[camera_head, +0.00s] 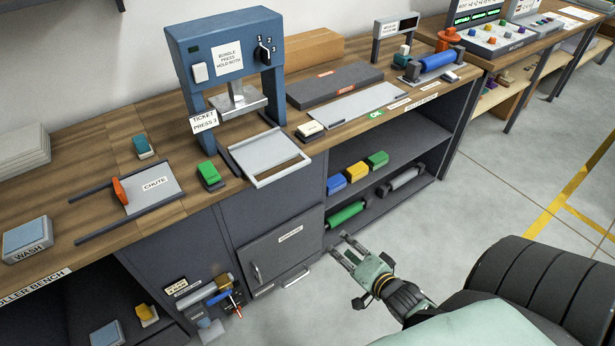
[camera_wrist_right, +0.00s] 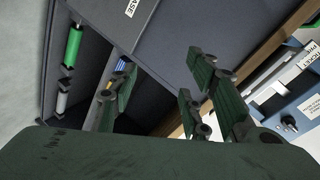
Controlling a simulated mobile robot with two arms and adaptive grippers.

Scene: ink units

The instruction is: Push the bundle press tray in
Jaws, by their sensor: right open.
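The bundle press (camera_head: 226,60) is a blue frame with a white label, standing on the wooden bench; part of it shows at the right edge of the right wrist view (camera_wrist_right: 292,108). Its tray (camera_head: 270,154) is a flat light grey plate with a raised rim. The tray sits in front of the press plate and sticks out past the bench's front edge. My right gripper (camera_head: 341,247) is open and empty, below bench height in front of the cabinet and apart from the tray. Its fingers also show in the right wrist view (camera_wrist_right: 160,68). My left gripper is not in view.
A green block (camera_head: 209,174) lies left of the tray, and a ticket press sign (camera_head: 204,121) stands behind it. A cabinet door (camera_head: 280,254) is below the tray. Open shelves (camera_head: 390,160) hold coloured blocks and rollers. The floor in front is clear.

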